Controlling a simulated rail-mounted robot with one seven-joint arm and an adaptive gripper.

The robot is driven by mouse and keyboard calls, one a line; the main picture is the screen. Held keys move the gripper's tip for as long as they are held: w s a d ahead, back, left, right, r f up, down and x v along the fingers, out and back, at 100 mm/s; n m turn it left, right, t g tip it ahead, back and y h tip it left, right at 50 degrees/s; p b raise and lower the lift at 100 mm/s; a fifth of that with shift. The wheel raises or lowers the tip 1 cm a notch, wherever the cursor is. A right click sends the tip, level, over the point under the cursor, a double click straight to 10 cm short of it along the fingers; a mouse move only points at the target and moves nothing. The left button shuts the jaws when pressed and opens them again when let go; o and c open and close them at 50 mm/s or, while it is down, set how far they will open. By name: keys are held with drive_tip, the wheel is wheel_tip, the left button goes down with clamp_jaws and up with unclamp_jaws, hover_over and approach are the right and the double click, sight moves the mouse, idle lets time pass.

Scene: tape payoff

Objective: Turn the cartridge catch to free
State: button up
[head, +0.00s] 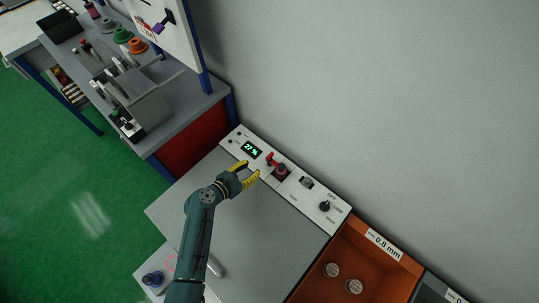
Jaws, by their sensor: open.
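A pale control panel (240,150) runs along the wall at the back of a grey bench top. On it are a red lever (271,159), a dark red round part (281,169) in a dark recess, a small grey-black switch (306,182) and a black knob (324,206). I cannot tell for sure which of these is the cartridge catch; the lettering is too small to read. My gripper (251,173) has yellow fingers, apart and empty. It is just left of the red lever and dark red part, near the panel's front edge, with a gap between.
A green display (250,150) is on the panel's left end. An orange bin (375,255) labelled 0.8 mm holds two round pieces at right. A tool-covered workbench (190,97) is at upper left. A blue-black knob (153,279) is at lower left. The grey bench top (270,235) is mostly clear.

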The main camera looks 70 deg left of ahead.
sight(268, 157)
drive_tip(key=b+x, duration=0.3)
drive_tip(key=x, duration=0.8)
drive_tip(key=shift+w+a+b, duration=0.2)
drive_tip(key=shift+w+b, duration=0.1)
drive_tip(key=shift+b, duration=0.1)
clamp_jaws()
